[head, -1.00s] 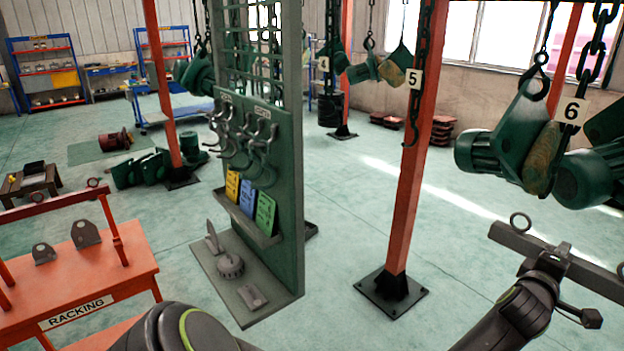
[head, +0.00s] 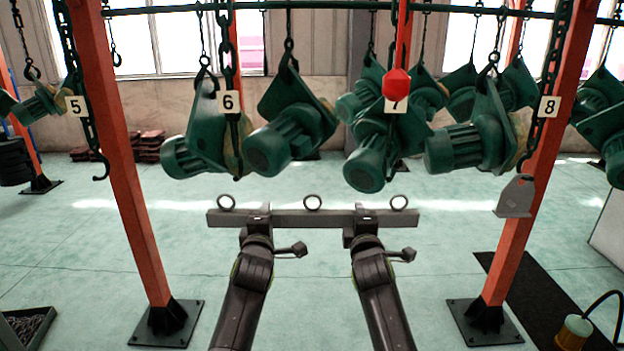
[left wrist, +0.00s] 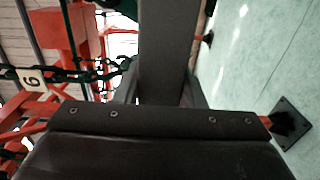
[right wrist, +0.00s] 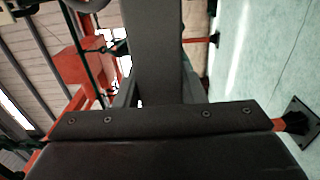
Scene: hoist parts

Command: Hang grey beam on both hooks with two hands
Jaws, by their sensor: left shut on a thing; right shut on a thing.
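The grey beam (head: 286,219) is level in the head view, with an upright ring near each end and one at its middle. My left gripper (head: 258,218) is shut on it left of the middle ring, my right gripper (head: 362,218) right of it. The beam also fills the upper middle of the left wrist view (left wrist: 165,50) and right wrist view (right wrist: 155,50). Chain 6 (head: 234,130) hangs above the left end ring. Chain 7's label (head: 396,105) shows above the right end ring; green motors partly hide this chain. The rings look apart from the chains; depth is unclear.
Red posts stand left (head: 120,160) and right (head: 535,150) of the beam, on black floor plates. Green motors (head: 290,140) hang behind and above it. Chain 5 ends in an empty hook (head: 101,172). A grey plate (head: 515,198) hangs below label 8. The floor under the beam is clear.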

